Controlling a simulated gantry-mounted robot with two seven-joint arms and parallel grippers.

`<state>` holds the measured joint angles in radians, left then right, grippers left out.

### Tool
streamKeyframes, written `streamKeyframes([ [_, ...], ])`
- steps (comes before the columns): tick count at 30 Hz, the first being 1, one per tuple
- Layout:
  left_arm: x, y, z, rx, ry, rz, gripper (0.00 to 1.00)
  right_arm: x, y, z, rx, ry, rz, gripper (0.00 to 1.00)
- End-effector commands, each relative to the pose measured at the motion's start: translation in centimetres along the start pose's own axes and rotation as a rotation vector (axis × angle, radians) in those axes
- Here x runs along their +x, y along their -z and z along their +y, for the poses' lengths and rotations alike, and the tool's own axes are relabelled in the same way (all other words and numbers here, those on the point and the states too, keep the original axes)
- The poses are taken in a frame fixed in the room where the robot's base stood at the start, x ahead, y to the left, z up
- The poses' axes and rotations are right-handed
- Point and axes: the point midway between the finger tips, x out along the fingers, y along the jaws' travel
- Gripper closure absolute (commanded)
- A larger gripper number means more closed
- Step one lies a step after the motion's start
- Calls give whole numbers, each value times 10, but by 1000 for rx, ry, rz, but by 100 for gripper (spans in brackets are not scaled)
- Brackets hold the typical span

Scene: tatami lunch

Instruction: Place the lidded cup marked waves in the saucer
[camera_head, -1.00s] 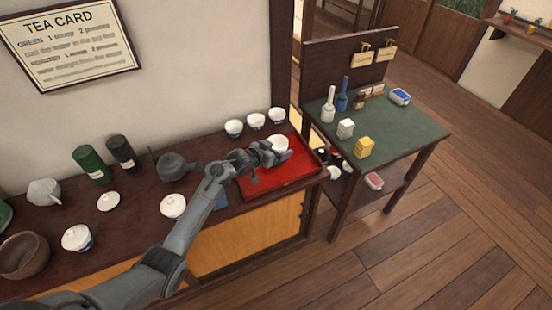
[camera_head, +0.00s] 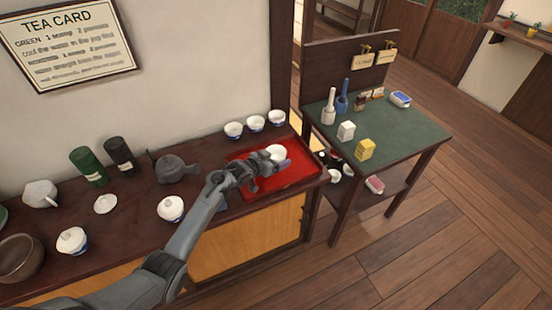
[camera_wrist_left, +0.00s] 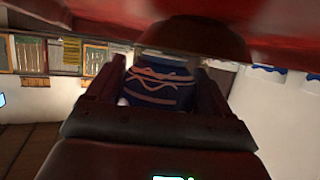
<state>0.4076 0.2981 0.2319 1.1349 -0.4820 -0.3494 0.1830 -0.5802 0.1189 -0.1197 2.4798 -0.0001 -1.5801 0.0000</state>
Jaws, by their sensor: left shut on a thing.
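The lidded cup marked waves (camera_head: 275,151) is white-topped in the head view, over the red tray (camera_head: 300,185). In the left wrist view, which is upside down, its blue side with pale wave lines (camera_wrist_left: 160,84) shows between the fingers. My left gripper (camera_head: 270,167) is shut on this cup; its fingers (camera_wrist_left: 160,95) flank it in the wrist view. A dark brown round saucer (camera_wrist_left: 195,38) lies right at the cup's base in the wrist view. I cannot tell whether they touch. The gripper hides the saucer in the head view. My right gripper is not in view.
Several white cups (camera_head: 255,122) stand behind the tray. Lidded cups (camera_head: 171,209), a dark teapot (camera_head: 174,169) and a loose lid (camera_head: 105,204) stand left on the counter. A green-topped side table (camera_head: 390,130) is at the right.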

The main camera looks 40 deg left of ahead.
Motion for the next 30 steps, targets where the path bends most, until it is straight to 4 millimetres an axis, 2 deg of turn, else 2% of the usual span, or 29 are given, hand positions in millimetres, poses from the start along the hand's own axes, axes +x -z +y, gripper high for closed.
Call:
streamKeyframes([
  [6, 3, -6, 0, 1, 0, 1, 53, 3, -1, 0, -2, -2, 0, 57],
  [7, 2, -6, 0, 0, 0, 1, 14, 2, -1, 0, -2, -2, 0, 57],
  [10, 2, -6, 0, 0, 0, 0, 0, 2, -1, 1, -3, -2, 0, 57],
  [17, 2, -5, 0, 0, 0, 0, 0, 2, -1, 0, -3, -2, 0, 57],
  [22, -2, 4, 0, 0, 0, 1, 0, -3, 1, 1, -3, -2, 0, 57],
  [26, -18, 4, 0, 1, 0, -1, 0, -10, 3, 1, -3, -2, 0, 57],
  [30, -42, 4, 0, 2, 1, -2, 0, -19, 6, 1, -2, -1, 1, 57],
])
